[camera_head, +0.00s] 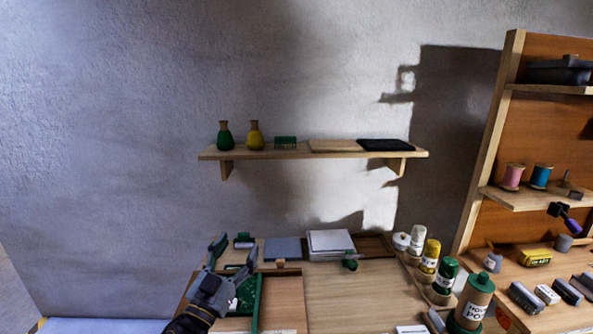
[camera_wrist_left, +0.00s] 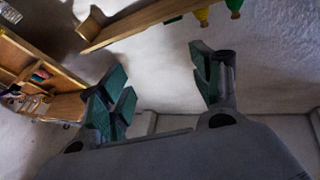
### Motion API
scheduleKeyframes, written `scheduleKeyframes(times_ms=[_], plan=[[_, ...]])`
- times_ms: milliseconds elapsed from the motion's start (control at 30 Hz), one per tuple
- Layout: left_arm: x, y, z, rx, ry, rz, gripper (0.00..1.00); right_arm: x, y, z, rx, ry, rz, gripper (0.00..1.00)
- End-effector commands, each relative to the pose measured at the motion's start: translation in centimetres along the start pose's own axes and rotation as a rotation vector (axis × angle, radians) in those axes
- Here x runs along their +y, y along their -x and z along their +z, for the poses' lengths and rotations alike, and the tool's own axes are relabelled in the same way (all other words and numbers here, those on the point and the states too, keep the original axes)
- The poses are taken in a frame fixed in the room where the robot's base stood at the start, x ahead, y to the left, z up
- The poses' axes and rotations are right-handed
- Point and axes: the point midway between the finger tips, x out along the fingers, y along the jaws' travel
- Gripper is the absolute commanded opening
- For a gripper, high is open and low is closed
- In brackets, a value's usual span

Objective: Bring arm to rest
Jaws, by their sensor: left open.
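My left gripper (camera_head: 232,250) is raised at the left end of the wooden table (camera_head: 345,292) in the head view. Its fingers are spread and hold nothing. In the left wrist view the open green-padded fingers (camera_wrist_left: 165,85) stand apart with bare wall between them. A green frame (camera_head: 258,298) lies on the table just behind and right of the gripper, partly hidden by it. My right gripper does not show in either view.
A wall shelf (camera_head: 300,153) holds a green bottle (camera_head: 224,135), a yellow bottle (camera_head: 254,135) and flat items. Several bottles, one a large green-capped bottle (camera_head: 474,302), stand at the table's right. A wooden rack (camera_head: 490,140) with spools rises at the right. The table's middle is clear.

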Motion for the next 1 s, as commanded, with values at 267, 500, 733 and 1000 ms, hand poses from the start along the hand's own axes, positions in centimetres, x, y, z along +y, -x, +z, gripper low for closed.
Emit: scheduleKeyframes(times_ms=[267,500,733,1000], plan=[[-3.5,3.2,5.0,-0.235,0.039,-0.201,0.65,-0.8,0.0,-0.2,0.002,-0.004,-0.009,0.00],[-4.8,7.4,9.9,-0.486,0.065,-0.310,0.65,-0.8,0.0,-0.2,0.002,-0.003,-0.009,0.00],[-4.6,12.8,14.3,-0.753,0.092,-0.351,0.65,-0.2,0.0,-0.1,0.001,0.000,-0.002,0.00],[-2.3,20.1,18.2,-1.080,0.126,-0.312,0.65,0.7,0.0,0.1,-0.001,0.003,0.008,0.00]])
